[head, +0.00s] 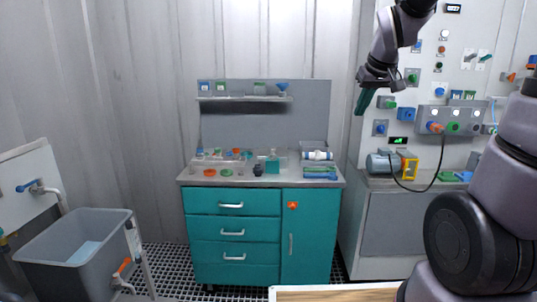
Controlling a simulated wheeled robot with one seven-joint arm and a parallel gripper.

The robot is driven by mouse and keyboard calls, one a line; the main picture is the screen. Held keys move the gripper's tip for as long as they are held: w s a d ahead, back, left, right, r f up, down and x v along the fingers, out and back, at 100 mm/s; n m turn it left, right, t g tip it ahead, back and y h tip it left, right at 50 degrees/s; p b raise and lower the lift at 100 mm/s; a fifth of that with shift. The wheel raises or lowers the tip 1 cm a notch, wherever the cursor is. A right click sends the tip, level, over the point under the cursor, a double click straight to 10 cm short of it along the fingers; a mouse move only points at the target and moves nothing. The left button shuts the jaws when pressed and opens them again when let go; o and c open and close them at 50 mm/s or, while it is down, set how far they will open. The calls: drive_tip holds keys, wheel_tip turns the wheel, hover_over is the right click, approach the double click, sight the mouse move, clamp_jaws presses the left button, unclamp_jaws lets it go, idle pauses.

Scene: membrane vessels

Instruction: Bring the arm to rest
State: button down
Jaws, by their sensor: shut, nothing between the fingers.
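My arm comes in from the right side of the head view and reaches up out of the top edge, then back down. My gripper (364,101) hangs at the upper right, in the air in front of the wall and the control panel. Its dark green fingers point down and are shut with nothing between them. It touches nothing that I can see. Part of the arm is out of view above the top edge.
A teal cabinet (232,218) with small parts on top stands in the middle. A panel (440,95) of valves and a motor (382,163) are at right. A grey tub (75,250) stands at lower left.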

drive_tip(key=s+r+m, duration=0.2)
drive_tip(key=s, duration=0.7)
drive_tip(key=s+r+m+y, duration=0.1)
drive_tip(key=s+r+m, duration=0.1)
drive_tip(key=s, duration=0.8)
drive_tip(key=shift+a+r+m+t, duration=0.3)
drive_tip(key=shift+a+r+m, duration=0.1)
drive_tip(key=shift+m, duration=0.4)
